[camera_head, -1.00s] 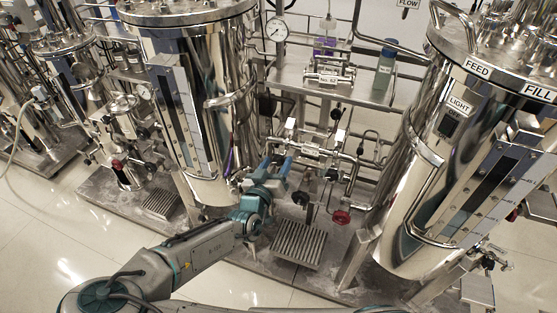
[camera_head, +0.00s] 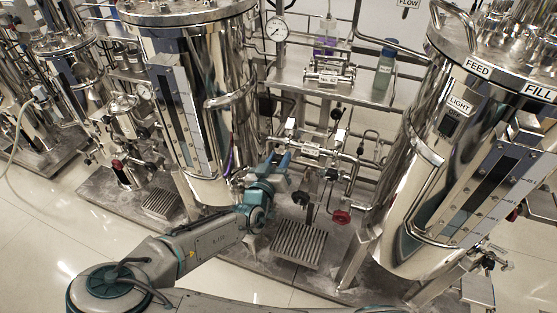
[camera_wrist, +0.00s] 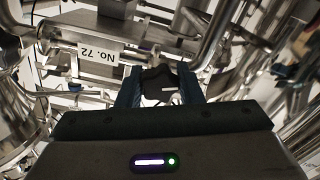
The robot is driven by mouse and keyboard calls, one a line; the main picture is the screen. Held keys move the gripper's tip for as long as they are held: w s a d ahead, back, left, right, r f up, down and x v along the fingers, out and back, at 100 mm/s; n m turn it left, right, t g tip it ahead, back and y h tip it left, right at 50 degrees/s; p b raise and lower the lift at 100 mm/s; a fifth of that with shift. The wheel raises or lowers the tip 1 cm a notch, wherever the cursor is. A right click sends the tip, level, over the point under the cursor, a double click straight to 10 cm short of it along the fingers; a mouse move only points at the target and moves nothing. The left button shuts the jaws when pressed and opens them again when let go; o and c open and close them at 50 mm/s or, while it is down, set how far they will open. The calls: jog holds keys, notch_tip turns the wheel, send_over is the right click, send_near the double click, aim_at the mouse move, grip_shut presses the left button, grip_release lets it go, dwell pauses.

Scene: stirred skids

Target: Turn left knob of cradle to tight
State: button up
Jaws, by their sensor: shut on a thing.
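In the wrist view, a dark lobed knob (camera_wrist: 158,84) with a pale mark sits between the two fingers of my gripper (camera_wrist: 160,92), which is shut on it. The cradle (camera_wrist: 62,45) is a metal frame with a "No. 72" label (camera_wrist: 98,54), seen upside down just beyond the knob. In the head view, my gripper (camera_head: 279,160) reaches the left end of the lower cradle (camera_head: 312,152) between the two big tanks. There the knob is hidden by my fingers. The knob's tight mark cannot be read.
A second cradle (camera_head: 328,77) stands on the shelf behind, beside a green-grey bottle (camera_head: 385,68). A large steel tank (camera_head: 185,95) rises close on the left, another (camera_head: 455,170) on the right. A red handwheel (camera_head: 341,217) and pipes crowd the right; a grate (camera_head: 297,243) lies below.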

jog(key=m+b, duration=0.3)
jog(key=m, duration=0.2)
jog(key=shift+f+m+b, duration=0.15)
jog(key=shift+m+b, duration=0.15)
jog(key=shift+b, duration=0.05)
jog(key=m+b, duration=0.4)
jog(key=m, duration=0.1)
jog(key=shift+m, duration=0.3)
jog(key=m+b, duration=0.6)
jog(key=b, duration=0.1)
jog(key=shift+f+b, duration=0.15)
jog(key=shift+b, duration=0.25)
jog(key=m+b, duration=0.4)
jog(key=b, duration=0.1)
jog(key=shift+b, duration=0.35)
jog(key=shift+r+m+b, duration=0.2)
jog(key=shift+m+b, duration=0.2)
jog(key=shift+m, duration=0.1)
jog(key=shift+r, duration=0.15)
jog(key=o, duration=1)
jog(key=shift+c, duration=0.2)
